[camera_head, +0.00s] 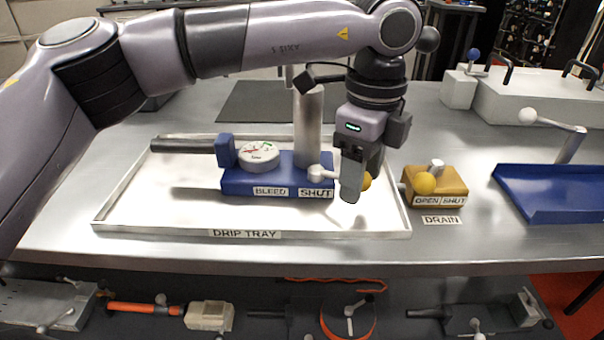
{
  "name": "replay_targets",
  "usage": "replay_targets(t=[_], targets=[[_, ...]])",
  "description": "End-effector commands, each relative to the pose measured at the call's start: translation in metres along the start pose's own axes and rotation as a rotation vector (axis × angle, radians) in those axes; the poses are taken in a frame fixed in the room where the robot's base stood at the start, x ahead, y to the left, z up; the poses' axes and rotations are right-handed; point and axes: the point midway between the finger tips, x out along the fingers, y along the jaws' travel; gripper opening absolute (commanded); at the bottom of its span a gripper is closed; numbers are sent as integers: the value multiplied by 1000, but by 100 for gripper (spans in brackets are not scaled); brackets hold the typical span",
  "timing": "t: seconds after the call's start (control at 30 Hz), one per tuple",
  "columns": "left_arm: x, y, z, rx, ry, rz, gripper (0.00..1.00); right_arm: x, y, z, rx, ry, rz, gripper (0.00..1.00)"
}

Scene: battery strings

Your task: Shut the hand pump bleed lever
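The blue hand pump (235,181) stands in the white drip tray (140,205), with a round gauge on top and BLEED and SHUT labels on its front. The pale bleed lever (322,172) sits at the pump's right end above the SHUT label and points right. A yellow ball knob (367,181), apparently at the lever's end, shows partly behind my gripper. My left gripper (352,196) points down at the lever's right end, its fingers overlapping the knob. The fingers line up edge-on, so their gap and any contact are hidden. My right gripper is out of view.
A brass drain valve (450,192) with a yellow ball and OPEN/SHUT label stands close right of the drip tray. A blue tray (550,205) lies farther right, near a lever with a white ball (528,116). The pump's upright column (308,125) rises left of my gripper.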

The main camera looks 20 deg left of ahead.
Motion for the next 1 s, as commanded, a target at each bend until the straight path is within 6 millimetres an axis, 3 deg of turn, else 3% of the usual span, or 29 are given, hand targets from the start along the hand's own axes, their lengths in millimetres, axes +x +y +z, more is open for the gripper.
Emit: replay_targets(t=[0.03,0.27,0.47,0.83,1.0], targets=[[7,0,0,0,0,0,55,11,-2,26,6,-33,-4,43],[6,0,0,0,-1,0,55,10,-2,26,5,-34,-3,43],[-11,0,0,0,-2,0,55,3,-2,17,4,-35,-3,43],[-61,1,1,0,-2,0,55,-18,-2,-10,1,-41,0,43],[-70,1,1,1,-2,1,55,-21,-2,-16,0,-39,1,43]])
